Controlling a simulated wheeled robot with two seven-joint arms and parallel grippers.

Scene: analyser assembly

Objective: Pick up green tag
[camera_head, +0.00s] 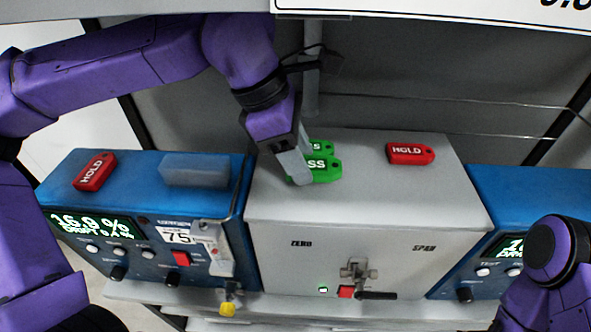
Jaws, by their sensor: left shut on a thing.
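Two green tags lie close together on top of the grey box, the nearer green tag (325,168) partly in front of the farther green tag (321,146). My left gripper (300,177) reaches down from above at their left ends and is shut on a green tag, seemingly the nearer one. The gripper hides the left part of the lettering, leaving "SS" in sight. My right arm shows at the lower right corner, but its gripper is outside the picture.
A red HOLD tag (410,153) lies on the grey box (360,215) to the right. Another red HOLD tag (95,171) and a grey-blue block (194,170) sit on the left blue analyser (140,200). Another blue analyser (515,205) stands at right. A vertical post (312,80) rises behind the tags.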

